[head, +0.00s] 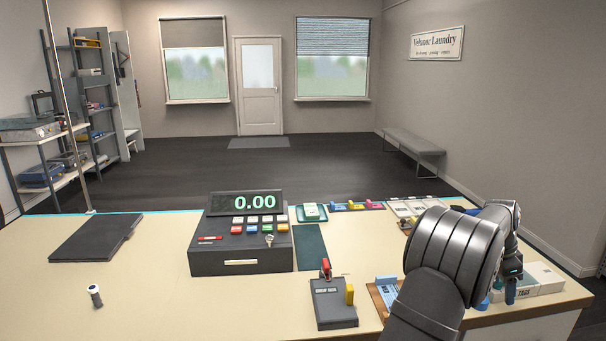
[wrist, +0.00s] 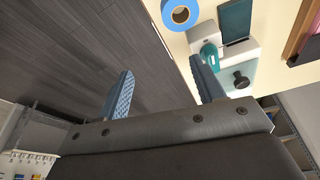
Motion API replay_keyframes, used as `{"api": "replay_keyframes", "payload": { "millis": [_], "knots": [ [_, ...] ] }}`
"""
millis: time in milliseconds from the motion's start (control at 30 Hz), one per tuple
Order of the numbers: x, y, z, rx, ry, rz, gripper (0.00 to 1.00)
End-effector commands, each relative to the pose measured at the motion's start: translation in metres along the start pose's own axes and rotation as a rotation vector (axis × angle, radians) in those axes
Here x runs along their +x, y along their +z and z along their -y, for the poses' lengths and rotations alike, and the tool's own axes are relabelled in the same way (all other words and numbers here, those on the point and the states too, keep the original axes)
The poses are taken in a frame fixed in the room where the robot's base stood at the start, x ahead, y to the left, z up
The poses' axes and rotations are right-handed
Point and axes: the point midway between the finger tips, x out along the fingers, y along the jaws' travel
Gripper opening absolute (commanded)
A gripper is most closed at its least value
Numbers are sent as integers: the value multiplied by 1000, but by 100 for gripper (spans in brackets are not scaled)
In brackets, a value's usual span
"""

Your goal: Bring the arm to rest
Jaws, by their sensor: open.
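My arm reaches over the right end of the counter (head: 150,290) in the head view. Dark floor and the counter's edge show beyond the fingers. In the head view the arm hides part of the counter and whatever lies behind it.
A cash register (head: 240,250) stands mid-counter, with a card terminal (head: 333,302) in front. A blue tape roll (wrist: 180,13) lies near the counter's edge. A dark folder (head: 97,237) and a small cylinder (head: 95,296) lie left. The front-left counter is mostly clear.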

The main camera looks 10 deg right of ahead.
Motion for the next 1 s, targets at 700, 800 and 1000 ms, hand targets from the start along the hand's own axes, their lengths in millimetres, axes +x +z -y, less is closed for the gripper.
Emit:
{"api": "replay_keyframes", "payload": {
  "millis": [700,800,1000],
  "knots": [
    [-56,4,-42,-152,-40,10,62],
    [-62,20,-31,-209,-54,14,62],
    [-76,53,-13,-323,-83,19,62]
  ]
}}
